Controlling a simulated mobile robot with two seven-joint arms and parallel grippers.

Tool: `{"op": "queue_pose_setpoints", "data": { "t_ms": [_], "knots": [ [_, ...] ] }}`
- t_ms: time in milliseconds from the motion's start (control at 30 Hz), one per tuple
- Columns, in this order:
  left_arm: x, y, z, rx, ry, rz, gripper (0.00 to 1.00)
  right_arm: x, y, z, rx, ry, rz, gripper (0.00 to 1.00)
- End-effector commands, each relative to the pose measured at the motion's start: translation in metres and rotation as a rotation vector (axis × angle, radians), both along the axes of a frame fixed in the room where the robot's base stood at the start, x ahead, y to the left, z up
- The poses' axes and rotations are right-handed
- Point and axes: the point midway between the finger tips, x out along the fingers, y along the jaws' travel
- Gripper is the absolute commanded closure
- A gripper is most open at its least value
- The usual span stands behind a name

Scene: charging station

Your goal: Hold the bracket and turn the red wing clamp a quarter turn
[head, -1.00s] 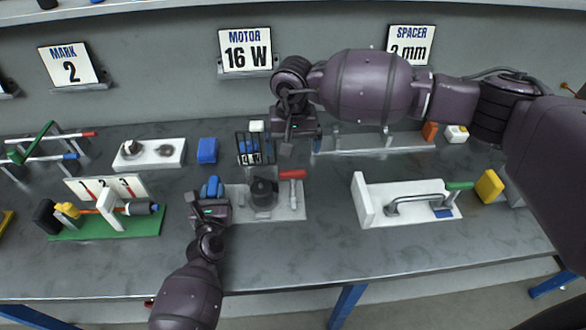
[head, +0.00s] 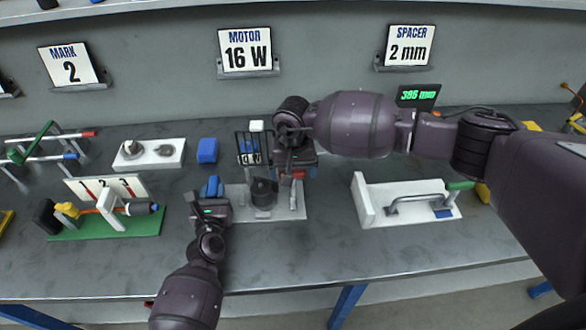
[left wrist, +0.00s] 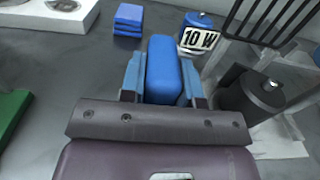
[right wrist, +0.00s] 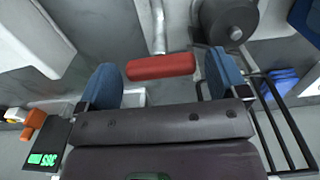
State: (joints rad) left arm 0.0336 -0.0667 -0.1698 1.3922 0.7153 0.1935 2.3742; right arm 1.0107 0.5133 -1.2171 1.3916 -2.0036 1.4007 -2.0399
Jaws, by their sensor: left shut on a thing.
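The bracket base (head: 285,211) is a pale plate on the bench, with a dark cylinder (head: 263,191) standing on it. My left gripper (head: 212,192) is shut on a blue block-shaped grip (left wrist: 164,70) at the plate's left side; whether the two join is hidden. The red wing clamp (right wrist: 161,66) is a red bar on a grey stem in the right wrist view. In the head view, my right gripper (head: 298,168) mostly covers it. My right gripper is open, with its blue fingers on either side of the red bar and gaps showing.
A black wire rack (head: 242,146) with labelled blue motors stands close behind the bracket, near my right gripper. A white fixture (head: 365,200) with a grey handle lies to the right. A green-based stand (head: 105,228) is at the left. Bare bench lies in front.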

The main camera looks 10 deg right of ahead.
Motion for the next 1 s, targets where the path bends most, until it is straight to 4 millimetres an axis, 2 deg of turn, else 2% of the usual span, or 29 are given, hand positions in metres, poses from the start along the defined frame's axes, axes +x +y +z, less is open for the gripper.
{"op": "queue_pose_setpoints", "data": {
  "t_ms": [33,267,667,1000],
  "knots": [
    [0.0001,-0.0001,0.0001,0.0,0.0,0.0,1.0,0.0,0.0,0.0001,0.0,0.0,0.0,0.16],
    [0.0001,-0.0002,0.0001,0.0,0.0,0.0,1.0,0.0,-0.0001,0.0002,0.0,0.0,0.0,0.51],
    [0.0001,-0.0001,0.0001,0.0,0.0,0.0,1.0,0.0001,-0.0002,0.0006,0.0,0.0,-0.078,0.52],
    [0.0001,0.0,0.0001,0.0,0.0,0.0,1.0,0.0003,-0.0006,0.0006,-0.001,-0.001,-0.346,0.52]
  ]
}}
